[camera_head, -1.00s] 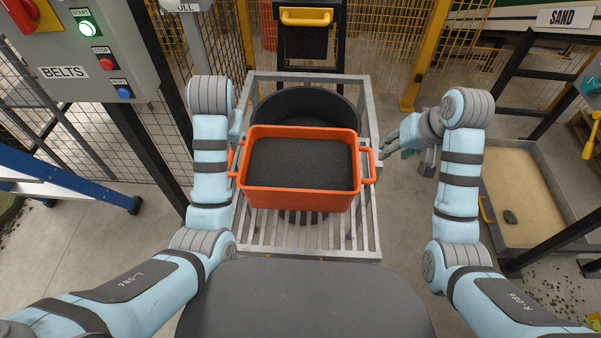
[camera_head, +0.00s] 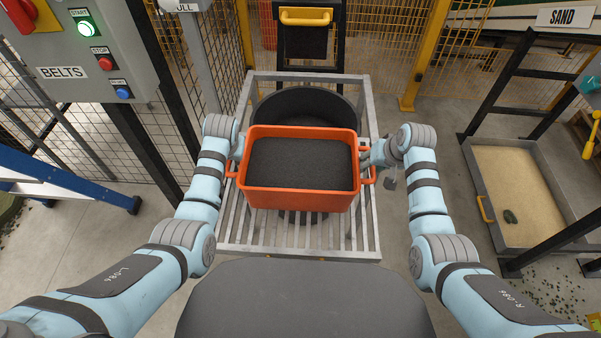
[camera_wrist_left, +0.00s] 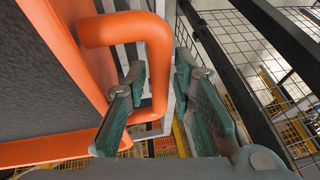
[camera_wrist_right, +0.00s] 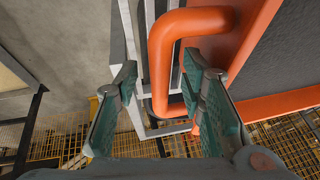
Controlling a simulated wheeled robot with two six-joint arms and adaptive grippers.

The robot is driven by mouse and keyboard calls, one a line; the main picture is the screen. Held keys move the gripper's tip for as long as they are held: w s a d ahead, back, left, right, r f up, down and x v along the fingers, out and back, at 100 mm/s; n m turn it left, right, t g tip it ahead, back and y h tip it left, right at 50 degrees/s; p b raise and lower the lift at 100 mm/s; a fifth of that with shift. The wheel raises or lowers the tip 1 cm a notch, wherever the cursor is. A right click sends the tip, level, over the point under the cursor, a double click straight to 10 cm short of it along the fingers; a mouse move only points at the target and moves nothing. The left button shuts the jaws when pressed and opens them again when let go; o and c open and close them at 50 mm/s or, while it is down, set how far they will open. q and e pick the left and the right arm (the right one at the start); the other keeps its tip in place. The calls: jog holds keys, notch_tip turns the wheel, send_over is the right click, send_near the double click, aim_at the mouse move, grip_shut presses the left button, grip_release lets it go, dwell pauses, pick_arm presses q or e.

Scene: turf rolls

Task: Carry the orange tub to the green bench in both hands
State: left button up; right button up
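The orange tub (camera_head: 298,198), filled with dark granular material, sits level on a slatted metal stand, a loop handle at each end. My left gripper (camera_head: 236,152) is at its left handle; in the left wrist view the open fingers (camera_wrist_left: 160,75) stand either side of the orange handle bar (camera_wrist_left: 158,60), with a gap on the right. My right gripper (camera_head: 372,160) is at the right handle; in the right wrist view the open fingers (camera_wrist_right: 158,75) stand either side of that handle bar (camera_wrist_right: 160,60). I cannot make out the green bench in these views.
The slatted metal stand (camera_head: 300,235) has a round black bin (camera_head: 305,100) behind the tub. A control box (camera_head: 85,60) and blue steps (camera_head: 70,182) are at left. A sand tray (camera_head: 515,190) lies at right. Yellow mesh fencing (camera_head: 385,40) stands behind.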

pick_arm(q)
jog(key=shift+c, duration=0.4)
pick_arm(e)
jog(key=shift+c, duration=0.3)
pick_arm(q)
jog(key=c, duration=0.3)
pick_arm(e)
jog(key=c, duration=0.3)
pick_arm(q)
grip_shut()
pick_arm(e)
grip_shut()
pick_arm(q)
jog(key=shift+r, duration=0.1)
pick_arm(e)
jog(key=shift+r, duration=0.1)
